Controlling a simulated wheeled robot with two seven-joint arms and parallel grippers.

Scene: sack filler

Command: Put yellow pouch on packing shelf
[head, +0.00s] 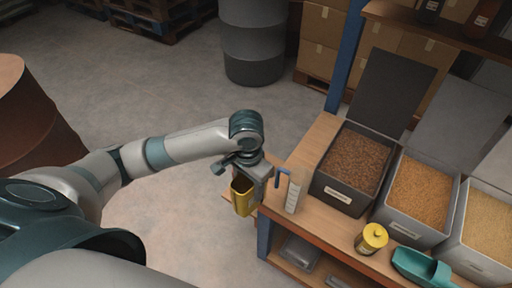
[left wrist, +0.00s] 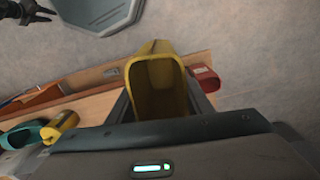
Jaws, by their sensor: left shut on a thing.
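The yellow pouch (head: 243,198) hangs upright, open end up, in my left gripper (head: 252,180), just off the left end of the wooden bench. In the left wrist view the pouch (left wrist: 158,85) sits between the two dark fingers, its mouth facing the camera and its inside looking empty. My left gripper is shut on it. A small wooden ledge (head: 229,198) shows partly behind the pouch at the bench's left end; I cannot tell whether it is the packing shelf. A dark claw-like shape at the top left of the left wrist view seems to be my right gripper (left wrist: 28,15); its jaws are unclear.
The bench holds bins of brown (head: 355,162), orange (head: 420,190) and pale grain (head: 487,222), a yellow tin (head: 371,239), a teal scoop (head: 424,268) and a white upright gauge (head: 294,192) close to my gripper. A blue post (head: 346,55) rises behind. The floor left of the bench is clear.

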